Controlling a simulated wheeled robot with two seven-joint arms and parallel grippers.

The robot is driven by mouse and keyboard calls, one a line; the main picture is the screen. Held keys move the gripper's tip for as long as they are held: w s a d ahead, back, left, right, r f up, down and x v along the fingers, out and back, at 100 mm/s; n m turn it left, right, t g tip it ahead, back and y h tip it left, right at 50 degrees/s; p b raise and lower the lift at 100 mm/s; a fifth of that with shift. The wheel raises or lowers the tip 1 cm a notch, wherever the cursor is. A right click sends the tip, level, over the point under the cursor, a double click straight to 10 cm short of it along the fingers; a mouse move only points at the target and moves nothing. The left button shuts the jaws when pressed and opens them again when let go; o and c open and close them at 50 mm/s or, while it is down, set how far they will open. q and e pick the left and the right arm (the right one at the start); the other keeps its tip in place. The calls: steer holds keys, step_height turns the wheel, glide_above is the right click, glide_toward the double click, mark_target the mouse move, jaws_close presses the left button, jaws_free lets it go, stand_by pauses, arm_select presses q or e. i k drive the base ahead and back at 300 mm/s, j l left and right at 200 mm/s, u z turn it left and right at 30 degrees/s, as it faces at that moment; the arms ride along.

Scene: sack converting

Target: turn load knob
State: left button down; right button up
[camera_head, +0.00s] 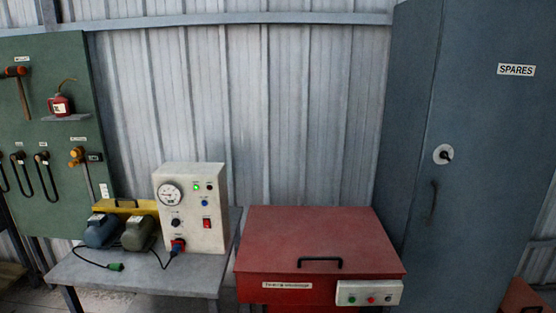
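A pale control box (192,208) stands upright on a grey bench. Its front carries a round dial gauge (170,194) at the upper left and a black knob (176,223) below the gauge. I cannot read the knob's label or its pointer position. A lit green lamp (196,187), a blue button (204,203) and a red switch (207,223) sit on the right half. A plug (178,245) is at the lower front of the box. Neither of my grippers is in view.
Two motors (138,233) (101,230), a yellow item (125,207) and a cable crowd the bench (150,277) left of the box. A red chest (318,233) with a button panel (368,292) stands right. A grey SPARES cabinet (480,150) and green tool board (55,150) flank the scene.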

mark_target(175, 222)
steer(key=i+j+u, duration=0.45)
steer(key=j, duration=0.25)
steer(key=i+j+u, duration=0.5)
steer(key=j, duration=0.1)
